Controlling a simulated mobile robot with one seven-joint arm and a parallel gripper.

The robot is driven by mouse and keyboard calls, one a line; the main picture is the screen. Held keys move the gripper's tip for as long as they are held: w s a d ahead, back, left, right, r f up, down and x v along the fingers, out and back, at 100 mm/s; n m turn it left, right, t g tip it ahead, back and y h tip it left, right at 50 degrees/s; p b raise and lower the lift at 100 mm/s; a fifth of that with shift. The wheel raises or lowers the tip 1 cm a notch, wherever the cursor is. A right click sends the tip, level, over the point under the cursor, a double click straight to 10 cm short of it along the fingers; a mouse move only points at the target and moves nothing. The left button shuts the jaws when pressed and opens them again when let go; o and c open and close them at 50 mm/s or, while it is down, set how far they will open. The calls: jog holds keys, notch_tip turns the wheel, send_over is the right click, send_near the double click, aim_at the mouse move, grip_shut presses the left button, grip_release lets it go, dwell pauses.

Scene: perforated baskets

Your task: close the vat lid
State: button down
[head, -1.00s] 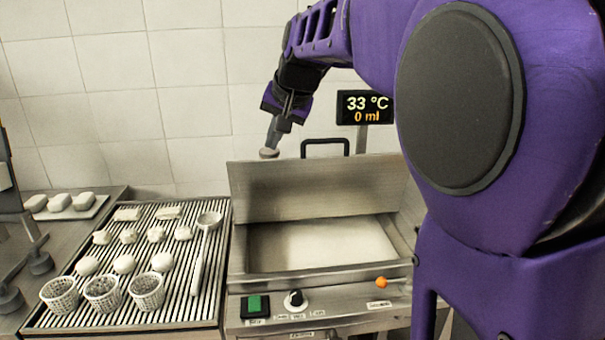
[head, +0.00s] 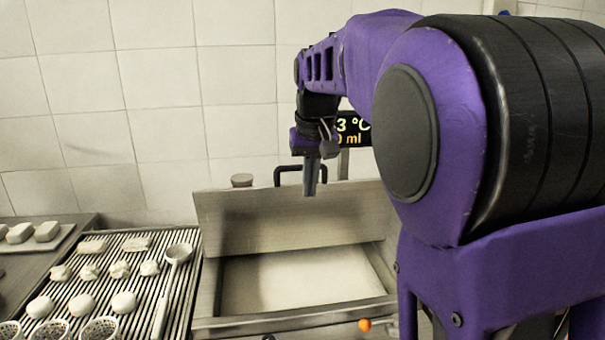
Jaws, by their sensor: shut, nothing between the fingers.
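The vat (head: 207,292) is a rectangular steel basin with pale contents. Its steel lid (head: 290,222) stands raised and tilted at the back of the opening. A black handle (head: 284,170) rises above the lid's upper edge. My gripper (head: 310,190) points down with its fingers shut and empty. In the picture it overlaps the right part of the handle and the lid's top edge. I cannot tell whether it touches either of them.
A slatted rack (head: 120,240) left of the vat carries white pieces, perforated baskets (head: 98,330) and a ladle (head: 178,255). A display (head: 352,130) stands behind, partly hidden by my arm. An orange knob (head: 364,325) is at the vat's front. A tiled wall closes the back.

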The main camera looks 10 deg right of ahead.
notch_tip(320, 180, down, 7)
jog(key=s+b, duration=0.1)
dwell(1.8)
